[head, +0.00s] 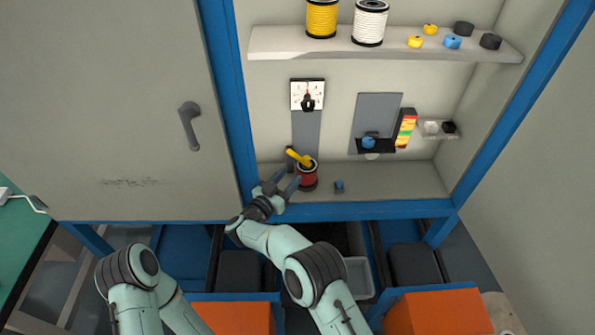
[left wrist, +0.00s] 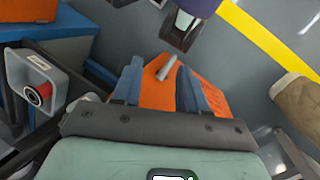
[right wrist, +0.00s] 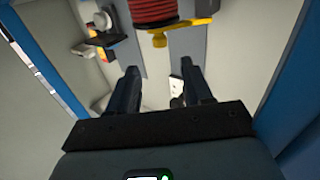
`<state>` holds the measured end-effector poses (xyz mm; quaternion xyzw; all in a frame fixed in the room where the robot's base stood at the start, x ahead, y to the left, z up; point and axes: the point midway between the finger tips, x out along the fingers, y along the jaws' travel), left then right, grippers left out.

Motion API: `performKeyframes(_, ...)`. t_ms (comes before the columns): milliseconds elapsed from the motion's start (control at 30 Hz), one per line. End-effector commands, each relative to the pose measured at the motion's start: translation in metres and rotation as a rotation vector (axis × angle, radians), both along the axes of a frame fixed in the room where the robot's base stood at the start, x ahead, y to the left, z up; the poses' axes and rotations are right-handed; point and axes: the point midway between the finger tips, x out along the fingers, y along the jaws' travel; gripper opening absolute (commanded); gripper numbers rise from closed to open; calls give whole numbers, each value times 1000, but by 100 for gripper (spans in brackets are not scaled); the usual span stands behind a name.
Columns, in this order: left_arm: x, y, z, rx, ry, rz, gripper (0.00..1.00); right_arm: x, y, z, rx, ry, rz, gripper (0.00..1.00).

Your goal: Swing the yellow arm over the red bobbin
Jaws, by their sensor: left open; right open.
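The red bobbin (head: 308,178) stands on the lower ledge of the cabinet in the head view. The yellow arm (head: 299,158) lies at a slant by the top of the bobbin. In the right wrist view the red bobbin (right wrist: 152,12) is at the top, with the yellow arm (right wrist: 182,28) reaching across its end. My right gripper (head: 281,182) is open and empty, just left of the bobbin in the head view; its fingers also show in the right wrist view (right wrist: 162,80). My left gripper (left wrist: 152,75) is open and empty, low and away from the cabinet.
An upper shelf (head: 400,47) holds a yellow spool (head: 322,18), a white spool (head: 369,22) and several small pieces. A switch panel (head: 307,95) is on the back wall. A small blue piece (head: 339,186) sits right of the bobbin. The blue frame (head: 350,209) edges the ledge.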

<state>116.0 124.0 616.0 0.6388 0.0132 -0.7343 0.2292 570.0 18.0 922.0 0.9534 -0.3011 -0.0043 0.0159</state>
Motion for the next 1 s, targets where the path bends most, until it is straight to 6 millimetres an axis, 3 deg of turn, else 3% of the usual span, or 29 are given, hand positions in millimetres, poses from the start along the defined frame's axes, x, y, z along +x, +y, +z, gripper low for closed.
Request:
performKeyframes(100, -4, 0, -8, 1, 5, 0, 43, -20, 15, -1, 1, 1, 2, 50)
performKeyframes(333, -7, 0, -13, 0, 8, 0, 43, -41, 28, 1, 0, -1, -2, 50)
performKeyframes(1000, -7, 0, -13, 0, 8, 0, 43, -43, 30, 1, 0, -1, -1, 50)
